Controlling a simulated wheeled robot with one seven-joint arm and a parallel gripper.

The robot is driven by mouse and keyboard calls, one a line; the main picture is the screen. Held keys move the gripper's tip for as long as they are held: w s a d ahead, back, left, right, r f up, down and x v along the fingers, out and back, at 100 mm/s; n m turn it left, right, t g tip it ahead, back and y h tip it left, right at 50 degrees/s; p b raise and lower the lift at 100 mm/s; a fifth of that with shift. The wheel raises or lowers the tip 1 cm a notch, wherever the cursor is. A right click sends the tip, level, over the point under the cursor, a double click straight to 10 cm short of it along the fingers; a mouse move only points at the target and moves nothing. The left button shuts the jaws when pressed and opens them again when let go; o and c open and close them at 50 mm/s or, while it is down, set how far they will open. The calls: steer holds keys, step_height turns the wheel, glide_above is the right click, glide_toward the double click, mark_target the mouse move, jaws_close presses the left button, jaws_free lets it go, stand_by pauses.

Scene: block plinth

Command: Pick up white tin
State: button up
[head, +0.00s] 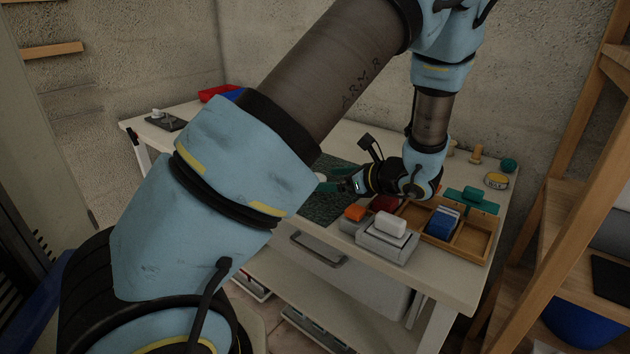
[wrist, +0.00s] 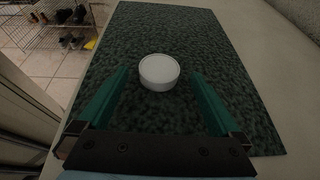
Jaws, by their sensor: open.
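The white tin (wrist: 159,72) is a short round can in the wrist view, standing on the dark green speckled mat (wrist: 175,25). My gripper (wrist: 160,78) is open, with one green finger to the left and one to the right of the tin. Gaps show between the tin and both fingers in the picture. In the head view my gripper (head: 326,184) is low over the mat (head: 322,206), and my arm covers much of the table. I cannot make out the white tin in the head view.
A wooden shelf (head: 556,245) borders the right.

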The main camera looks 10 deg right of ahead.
steer(key=x, duration=0.3)
steer(key=shift+w+a+f, duration=0.1)
steer(key=shift+a, duration=0.05)
steer(key=c, duration=1.5)
